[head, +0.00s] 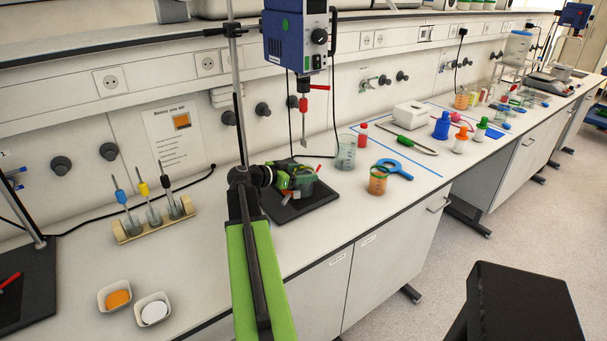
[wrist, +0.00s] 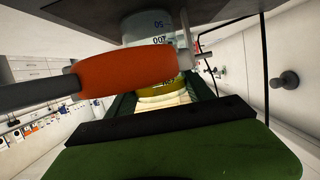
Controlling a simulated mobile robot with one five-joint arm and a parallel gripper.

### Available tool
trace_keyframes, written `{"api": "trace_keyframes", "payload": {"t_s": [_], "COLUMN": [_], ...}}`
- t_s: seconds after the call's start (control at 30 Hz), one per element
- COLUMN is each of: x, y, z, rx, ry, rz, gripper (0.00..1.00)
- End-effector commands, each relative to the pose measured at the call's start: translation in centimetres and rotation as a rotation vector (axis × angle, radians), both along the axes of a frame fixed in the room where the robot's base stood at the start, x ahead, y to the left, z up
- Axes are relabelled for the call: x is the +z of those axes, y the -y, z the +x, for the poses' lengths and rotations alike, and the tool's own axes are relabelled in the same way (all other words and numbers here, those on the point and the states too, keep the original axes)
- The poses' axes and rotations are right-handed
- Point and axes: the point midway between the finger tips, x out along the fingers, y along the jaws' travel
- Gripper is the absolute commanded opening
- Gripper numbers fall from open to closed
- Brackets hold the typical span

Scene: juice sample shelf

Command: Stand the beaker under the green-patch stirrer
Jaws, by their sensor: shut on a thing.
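My gripper (head: 303,182) is shut on the beaker (head: 306,189), low over the black base plate (head: 279,213) of the near stand. In the wrist view the clear beaker (wrist: 145,27) shows printed numbers, with a yellow-olive band at the jaws. Its far end is close to a dark plate; I cannot tell whether it touches. The blue stirrer (head: 296,42) hangs above on the near stand, its shaft and red chuck handle pointing down. A second blue stirrer (head: 574,16) is at the far right.
A glass beaker (head: 345,152), a red-capped bottle (head: 361,141) and an orange beaker (head: 378,181) stand right of the plate. A blurred red-orange handle (wrist: 125,70) crosses the wrist view. A vial rack (head: 152,222) and two small dishes (head: 117,298) are at left.

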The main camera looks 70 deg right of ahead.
Motion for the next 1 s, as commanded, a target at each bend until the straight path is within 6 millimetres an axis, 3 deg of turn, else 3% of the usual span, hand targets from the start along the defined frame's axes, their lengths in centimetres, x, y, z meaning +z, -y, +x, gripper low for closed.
{"api": "trace_keyframes", "payload": {"t_s": [0.27, 0.3, 0.47, 0.8, 1.0], "x": [-0.1, -0.1, -0.1, 0.0, 1.5], "y": [0.0, 0.0, 0.0, -0.2, -3.3], "z": [0.0, 0.0, -0.1, 0.1, 2.0], "rx": [-0.001, -0.001, -0.001, -0.001, 0.002], "ry": [-0.001, -0.001, -0.001, 0.000, 0.000], "rz": [-0.001, -0.001, -0.001, 0.001, 0.000], "gripper": [0.00, 0.66, 0.86, 0.86, 0.86]}}
